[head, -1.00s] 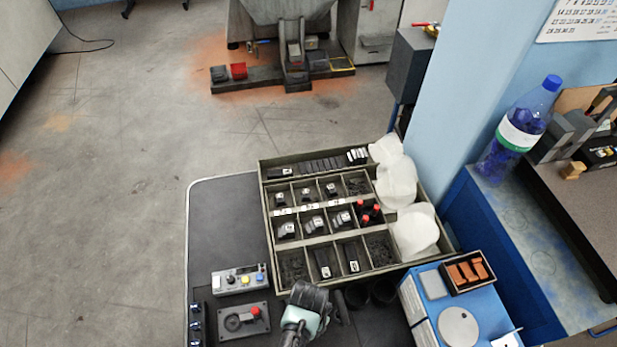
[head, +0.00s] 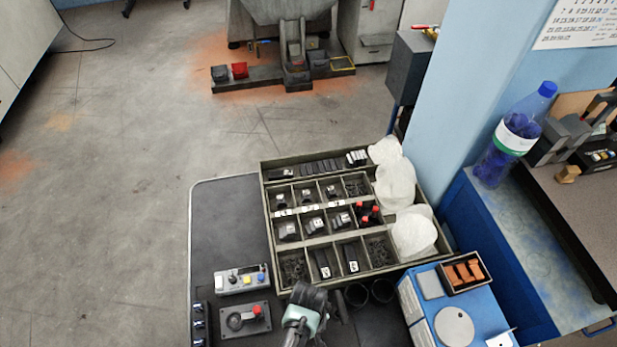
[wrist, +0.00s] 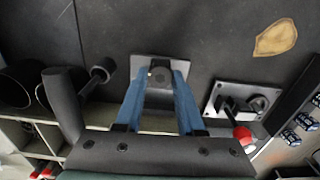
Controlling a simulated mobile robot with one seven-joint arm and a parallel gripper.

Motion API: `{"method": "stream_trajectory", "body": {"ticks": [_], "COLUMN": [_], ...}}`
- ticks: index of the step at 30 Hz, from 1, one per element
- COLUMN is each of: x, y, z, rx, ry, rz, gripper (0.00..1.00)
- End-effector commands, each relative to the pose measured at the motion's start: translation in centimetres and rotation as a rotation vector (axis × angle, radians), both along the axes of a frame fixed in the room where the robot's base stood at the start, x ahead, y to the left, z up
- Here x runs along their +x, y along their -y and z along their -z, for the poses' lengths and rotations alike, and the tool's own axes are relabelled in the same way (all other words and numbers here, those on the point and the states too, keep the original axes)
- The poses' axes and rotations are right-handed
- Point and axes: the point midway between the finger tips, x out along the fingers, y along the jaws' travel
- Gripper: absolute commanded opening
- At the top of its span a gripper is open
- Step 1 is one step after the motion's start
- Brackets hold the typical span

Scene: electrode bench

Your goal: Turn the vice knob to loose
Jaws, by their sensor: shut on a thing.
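The vice knob (wrist: 160,75), small, dark and round, stands on a square metal plate (wrist: 146,62) in the wrist view. My gripper (wrist: 160,84) has its two blue fingers closed in on the knob, one on each side. In the head view my gripper (head: 302,300) is at the front of the dark bench, just below the sorting tray, and hides the knob. I cannot make out a mark showing the knob's angle.
A lever plate with a red ball (head: 234,321) lies left of my gripper, below a button box (head: 241,279). The compartment tray (head: 300,287) is behind. A blue box (head: 421,325) stands right. Dark round cups (head: 357,295) stand close by.

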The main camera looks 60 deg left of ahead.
Motion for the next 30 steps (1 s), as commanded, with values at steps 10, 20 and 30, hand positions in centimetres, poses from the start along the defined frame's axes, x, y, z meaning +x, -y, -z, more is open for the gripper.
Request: {"method": "stream_trajectory", "body": {"ticks": [10, 20, 30], "x": [-0.01, -0.01, -0.01], "y": [-0.01, -0.01, -0.01], "z": [-0.02, 0.0, 0.0], "rx": [0.0, 0.0, 0.0], "ry": [0.0, 0.0, 0.0], "rz": [-0.11, -0.123, -0.121], "gripper": [0.0, 0.0, 0.68]}}
